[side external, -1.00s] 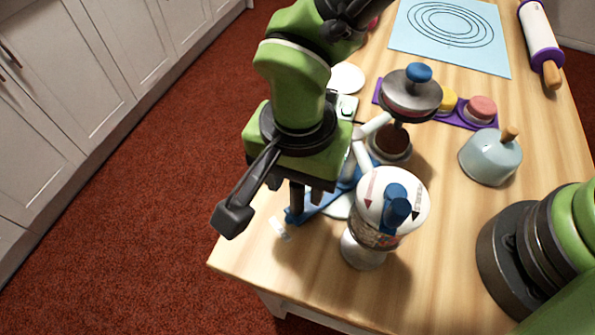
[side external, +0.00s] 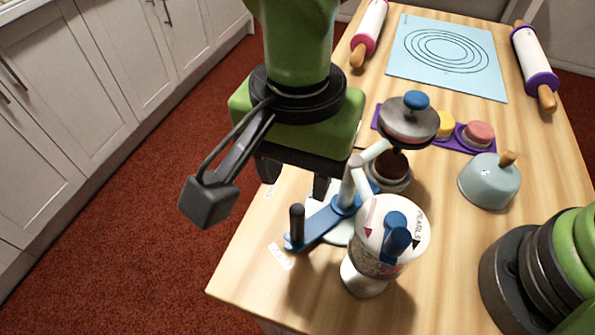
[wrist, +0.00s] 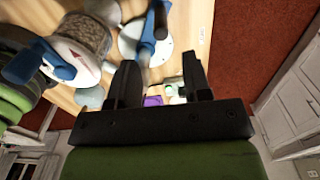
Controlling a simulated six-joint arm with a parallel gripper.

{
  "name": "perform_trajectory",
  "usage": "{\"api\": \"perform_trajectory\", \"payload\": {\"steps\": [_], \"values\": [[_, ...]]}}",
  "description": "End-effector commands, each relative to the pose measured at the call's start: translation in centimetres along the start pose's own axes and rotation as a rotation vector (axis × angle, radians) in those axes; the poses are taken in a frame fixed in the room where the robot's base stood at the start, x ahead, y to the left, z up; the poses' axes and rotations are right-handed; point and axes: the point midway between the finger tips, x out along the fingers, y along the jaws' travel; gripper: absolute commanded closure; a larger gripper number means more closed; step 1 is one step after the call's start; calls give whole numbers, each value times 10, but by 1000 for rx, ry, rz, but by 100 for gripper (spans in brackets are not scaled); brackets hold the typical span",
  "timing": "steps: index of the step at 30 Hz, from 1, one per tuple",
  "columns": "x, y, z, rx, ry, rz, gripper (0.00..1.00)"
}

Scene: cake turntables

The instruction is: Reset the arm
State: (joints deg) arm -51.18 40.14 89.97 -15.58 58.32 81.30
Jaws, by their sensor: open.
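My gripper (side external: 296,184) is open and empty, at the left edge of the table above a blue crank arm (side external: 326,226). The crank's upright black handle (side external: 297,224) stands clear below the fingers. In the wrist view, my gripper (wrist: 160,82) shows two black fingers spread apart with nothing between them. The crank arm (wrist: 147,40) lies beyond them there. A white-topped turntable (side external: 378,222) with a blue knob stands beside the crank, and it also shows in the wrist view (wrist: 84,42).
A grey turntable (side external: 404,124) with a blue knob stands behind the crank. A pale blue dome (side external: 488,184) is on the right. A purple tray (side external: 464,141) holds small cakes. A blue mat (side external: 400,68) and two rolling pins (side external: 369,32) (side external: 536,66) lie at the back.

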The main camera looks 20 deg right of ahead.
Motion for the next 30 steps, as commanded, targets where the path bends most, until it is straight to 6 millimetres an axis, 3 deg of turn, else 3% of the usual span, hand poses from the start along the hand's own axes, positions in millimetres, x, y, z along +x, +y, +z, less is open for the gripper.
{"api": "perform_trajectory", "payload": {"steps": [11,14,17,20,24,30], "values": [[0,0,-1,-1,0,-1,55],[-10,2,-9,-6,-6,-19,55],[-35,9,-30,-30,-17,-66,55],[-69,27,-59,-70,-21,-138,55],[-112,67,-96,-139,7,-250,55],[-150,135,-126,-243,118,-391,55]]}}
